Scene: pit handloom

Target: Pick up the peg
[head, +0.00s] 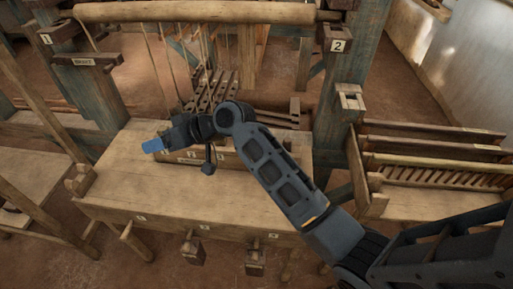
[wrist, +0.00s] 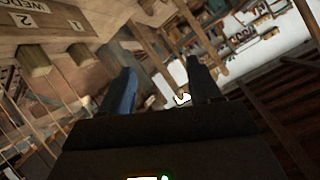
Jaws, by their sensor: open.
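My gripper (head: 152,146) is over the left part of the wooden bench (head: 110,185), its blue fingertips pointing left. In the wrist view its two fingers (wrist: 160,88) stand apart with nothing held between them. Wooden peg-like pieces (wrist: 36,60) stick out beside numbered labels at the upper left of the wrist view, away from the fingers. In the head view a round wooden peg (head: 136,241) juts from the bench front at the left. I cannot tell which piece is the task's peg. My arm hides part of the bench top.
A labelled wooden box (head: 195,158) sits on the bench behind my wrist. A thick roller (head: 195,12) spans the loom above, with cords hanging from it. A post marked 2 (head: 337,45) and a slatted rack (head: 430,170) stand at the right. The bench's left front is clear.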

